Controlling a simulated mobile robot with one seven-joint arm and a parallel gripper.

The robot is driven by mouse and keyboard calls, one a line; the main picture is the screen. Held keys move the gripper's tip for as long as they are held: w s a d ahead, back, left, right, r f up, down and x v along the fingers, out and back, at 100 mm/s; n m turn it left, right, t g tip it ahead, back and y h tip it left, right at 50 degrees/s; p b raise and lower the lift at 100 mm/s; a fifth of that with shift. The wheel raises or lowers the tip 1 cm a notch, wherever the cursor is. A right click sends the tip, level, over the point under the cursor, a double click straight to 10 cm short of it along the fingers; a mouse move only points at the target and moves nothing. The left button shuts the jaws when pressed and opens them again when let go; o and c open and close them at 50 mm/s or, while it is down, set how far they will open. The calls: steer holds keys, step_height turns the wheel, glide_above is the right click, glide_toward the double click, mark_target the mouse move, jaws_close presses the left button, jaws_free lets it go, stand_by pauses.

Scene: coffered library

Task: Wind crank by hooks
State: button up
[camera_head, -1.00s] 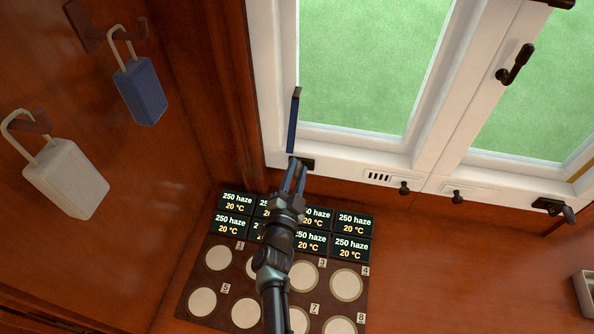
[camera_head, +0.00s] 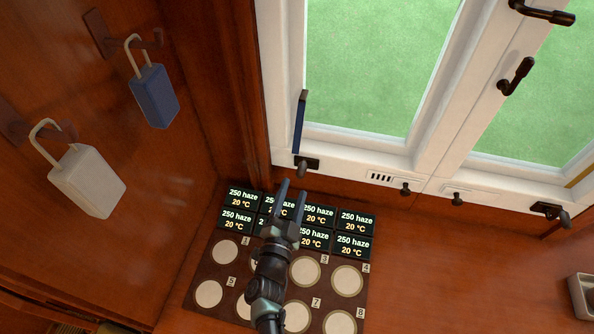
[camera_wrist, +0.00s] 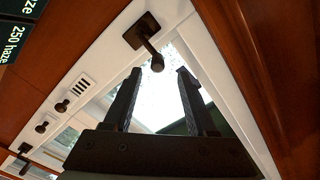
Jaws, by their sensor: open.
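The crank nearest the hooks is a small dark crank (camera_head: 302,167) at the lower left corner of the white window frame. In the wrist view the crank (camera_wrist: 146,34) shows a dark plate and an arm ending in a round knob. My gripper (camera_head: 293,187) is open and empty, its fingers pointing toward the crank from just below it in the head view. In the wrist view the knob appears just beyond and between the fingertips of my gripper (camera_wrist: 159,72), with no contact visible. A second dark crank (camera_head: 551,212) sits at the right of the frame.
A blue weight-like block (camera_head: 155,96) and a white one (camera_head: 88,181) hang from wall hooks at left. Several display tiles (camera_head: 353,221) and a board of pale discs (camera_head: 347,281) lie below my gripper. Dark knobs (camera_head: 405,189) and window handles (camera_head: 516,76) stick out nearby.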

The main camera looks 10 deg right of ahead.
steer(key=p+v, duration=0.1)
steer(key=v, duration=0.4)
steer(key=shift+s+a, duration=0.15)
steer(key=shift+s, duration=0.2)
